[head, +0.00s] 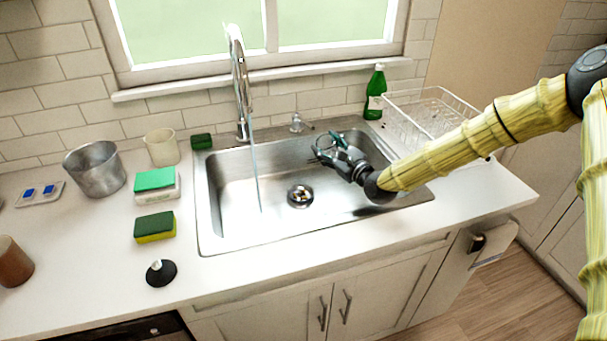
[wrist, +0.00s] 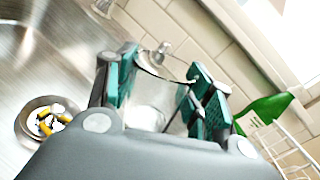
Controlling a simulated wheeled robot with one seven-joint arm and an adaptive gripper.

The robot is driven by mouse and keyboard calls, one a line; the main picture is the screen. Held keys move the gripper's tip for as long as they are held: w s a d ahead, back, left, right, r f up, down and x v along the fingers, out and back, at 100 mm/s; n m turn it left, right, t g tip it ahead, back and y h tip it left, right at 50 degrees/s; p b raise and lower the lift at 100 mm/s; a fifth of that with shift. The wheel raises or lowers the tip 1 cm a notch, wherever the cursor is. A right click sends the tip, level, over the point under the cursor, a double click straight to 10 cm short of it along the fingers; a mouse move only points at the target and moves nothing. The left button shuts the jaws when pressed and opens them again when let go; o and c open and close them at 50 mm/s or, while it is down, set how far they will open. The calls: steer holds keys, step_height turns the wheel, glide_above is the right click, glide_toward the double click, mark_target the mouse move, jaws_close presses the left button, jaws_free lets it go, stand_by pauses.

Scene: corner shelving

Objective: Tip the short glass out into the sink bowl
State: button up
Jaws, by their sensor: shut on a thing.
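My gripper (head: 328,148) is over the right part of the steel sink bowl (head: 232,190), above its back half. In the wrist view my gripper (wrist: 163,82) has its green-padded fingers closed on either side of the clear short glass (wrist: 152,92). The glass is hard to make out in the head view, so its exact tilt and contents cannot be told. The drain (head: 300,196) lies left of and below my gripper. In the wrist view the drain (wrist: 46,119) shows small yellow and white bits.
The faucet (head: 240,85) runs a thin stream into the bowl's left side. A green soap bottle (head: 375,92) and a wire dish rack (head: 425,118) stand behind and right. Sponges (head: 155,227), a metal pot (head: 95,170), a cream cup (head: 162,147) and a black stopper (head: 161,273) are left.

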steer(key=shift+w+d+r+m, duration=0.1)
steer(key=shift+w+d+m, duration=0.2)
steer(key=shift+m, duration=0.2)
steer(key=m+b, duration=0.1)
steer(key=w+d+f+m+b, duration=0.1)
steer(key=b, duration=0.1)
steer(key=shift+d, duration=0.25)
steer(key=shift+w+d+m+b, duration=0.2)
steer(key=shift+d+m+b, duration=0.2)
steer(key=shift+m+b, duration=0.45)
